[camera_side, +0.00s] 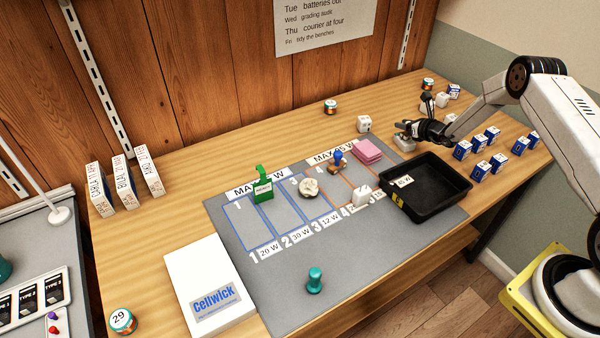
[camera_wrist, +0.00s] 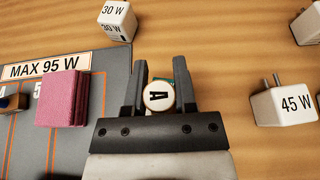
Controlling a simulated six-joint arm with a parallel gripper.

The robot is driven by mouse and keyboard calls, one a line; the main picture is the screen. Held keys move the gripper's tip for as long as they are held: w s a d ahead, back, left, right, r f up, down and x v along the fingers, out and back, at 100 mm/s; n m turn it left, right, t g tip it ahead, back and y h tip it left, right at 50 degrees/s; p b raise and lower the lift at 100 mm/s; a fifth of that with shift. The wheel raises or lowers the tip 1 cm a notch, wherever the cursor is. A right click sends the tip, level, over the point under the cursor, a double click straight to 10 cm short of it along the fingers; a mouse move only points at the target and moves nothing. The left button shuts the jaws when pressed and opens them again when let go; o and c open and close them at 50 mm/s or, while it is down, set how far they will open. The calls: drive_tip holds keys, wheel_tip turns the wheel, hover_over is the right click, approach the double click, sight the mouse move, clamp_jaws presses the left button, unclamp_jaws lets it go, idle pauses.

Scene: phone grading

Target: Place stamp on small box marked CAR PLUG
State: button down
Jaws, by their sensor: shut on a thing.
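Three small upright white boxes stand in a row at the back left in the side view. The leftmost box (camera_side: 97,188) seems to read CAR PLUG, but its lettering is small. My gripper (camera_side: 405,134) is at the back right of the table. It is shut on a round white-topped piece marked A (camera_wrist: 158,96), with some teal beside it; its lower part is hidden. A teal stamp-like piece (camera_side: 315,281) stands on the front of the mat. A blue-knobbed stamp-like piece (camera_side: 338,158) stands near the pink pad.
The grey mat (camera_side: 225,222) carries a green-clipped item, a round pale item and a white plug. A black tray (camera_side: 440,203) lies at its right. Blue boxes (camera_side: 492,133) stand beyond. A white Cellwick box (camera_side: 208,288) lies front left. Bare wood surrounds the upright boxes.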

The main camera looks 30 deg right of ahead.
drive_tip(key=shift+f, duration=0.1)
drive_tip(key=shift+c, duration=2.1)
unclamp_jaws()
drive_tip(key=v, duration=1.2)
